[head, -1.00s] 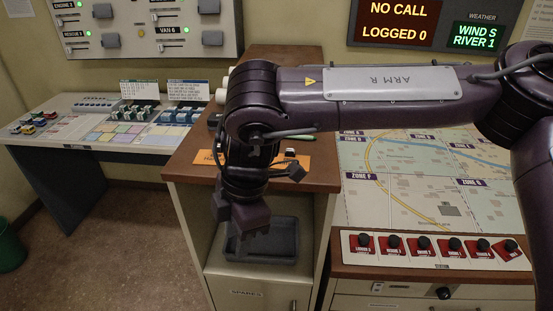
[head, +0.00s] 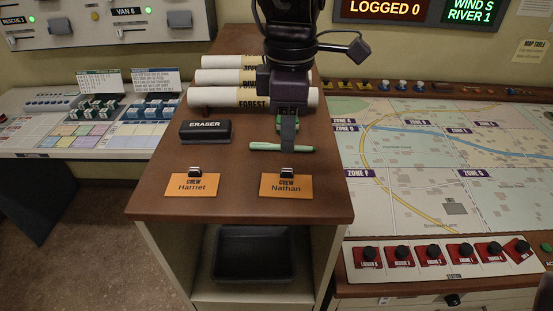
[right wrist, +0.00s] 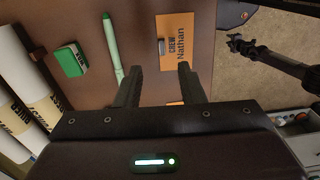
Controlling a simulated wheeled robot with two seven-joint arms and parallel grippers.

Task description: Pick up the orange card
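The Harriet card (head: 191,186) is at left and the Nathan card (head: 286,187) at right. My right gripper (head: 288,148) points down just behind the Nathan card, over the green pen. The right wrist view shows its two fingers (right wrist: 158,80) apart and empty, with the Nathan card (right wrist: 177,48) beyond the tips. A small orange sliver between the fingers is mostly hidden. A dark arm at the right of that view appears to be my left one; its gripper (right wrist: 236,43) is small.
A black eraser (head: 205,131), a green pen (head: 281,147) and a green object (right wrist: 71,61) lie behind the cards. Rolled papers (head: 253,98) lie further back. A map table (head: 440,190) stands at right. A dark tray (head: 254,254) sits on the shelf below.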

